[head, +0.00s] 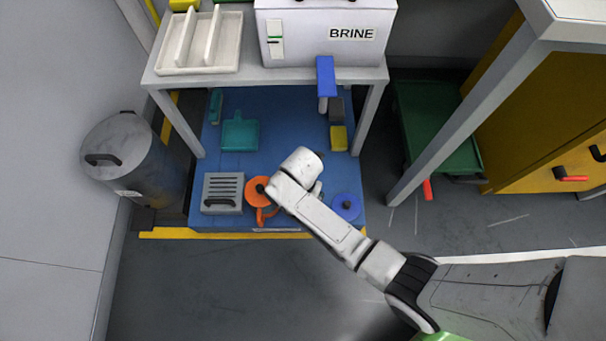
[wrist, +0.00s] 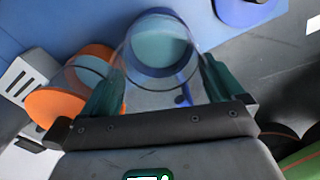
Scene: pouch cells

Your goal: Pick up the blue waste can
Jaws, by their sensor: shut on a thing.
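The blue waste can (wrist: 160,48) sits between my fingers in the wrist view. It looks like a see-through round can with a blue band and a pale teal inside. My gripper (wrist: 160,80) is shut on it, one dark green finger on each side. In the head view my white arm reaches over the blue mat (head: 285,120) and covers the gripper and nearly all of the can. I cannot tell whether the can is touching the mat.
An orange can (wrist: 65,100) is close left of the held can, and in the head view it (head: 257,188) stands by a grey slotted box (head: 223,193). A round blue item (head: 346,206) lies right of my arm. Table legs frame the mat. A grey bin (head: 130,160) stands left.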

